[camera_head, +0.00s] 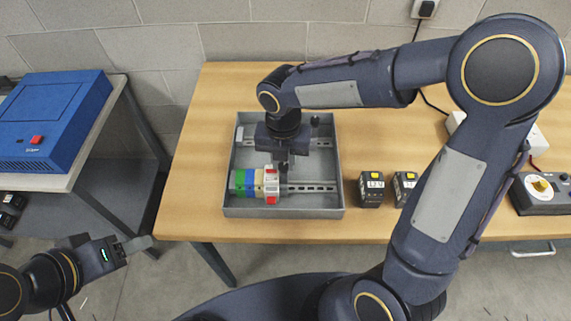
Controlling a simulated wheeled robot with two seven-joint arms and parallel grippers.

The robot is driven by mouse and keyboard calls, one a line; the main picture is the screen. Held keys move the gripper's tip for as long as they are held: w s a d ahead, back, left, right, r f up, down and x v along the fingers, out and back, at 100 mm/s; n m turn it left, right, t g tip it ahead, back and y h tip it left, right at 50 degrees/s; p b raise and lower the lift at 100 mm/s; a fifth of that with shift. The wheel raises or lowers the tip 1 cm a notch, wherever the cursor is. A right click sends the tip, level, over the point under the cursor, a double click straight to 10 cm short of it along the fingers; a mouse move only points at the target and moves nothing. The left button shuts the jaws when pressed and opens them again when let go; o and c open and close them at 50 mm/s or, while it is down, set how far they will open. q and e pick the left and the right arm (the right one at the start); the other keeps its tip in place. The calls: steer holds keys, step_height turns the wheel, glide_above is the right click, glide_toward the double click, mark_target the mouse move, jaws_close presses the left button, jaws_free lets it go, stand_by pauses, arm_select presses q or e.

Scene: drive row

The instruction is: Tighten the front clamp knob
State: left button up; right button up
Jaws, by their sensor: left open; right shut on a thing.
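A grey tray (233,212) on the wooden table holds a front metal rail (312,188) and a back rail (322,142). My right gripper (284,167) points down over the front rail, just right of the red-white module. It is shut on the front clamp knob, which its fingers mostly hide. A second black knob (315,121) stands at the back rail. My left gripper (140,244) is open and empty, off the table's front left corner.
Two black blocks with yellow tops (371,188) (404,186) stand right of the tray. A blue case (51,120) sits on a side table at left. The table's left strip is clear.

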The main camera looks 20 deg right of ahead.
mark_target(283, 165)
steer(key=m, duration=0.5)
steer(key=shift+a+m+b, duration=0.2)
steer(key=shift+m+b, duration=0.15)
steer(key=shift+m, duration=0.05)
steer(key=m+b, duration=0.1)
steer(key=m, duration=0.6)
steer(key=o, duration=0.8)
steer(key=shift+w, duration=0.1)
steer(key=o, duration=0.7)
steer(key=shift+c, duration=0.2)
steer(key=shift+d+r, duration=0.1)
step_height(283, 165, up, 7)
steer(key=p, duration=0.6)
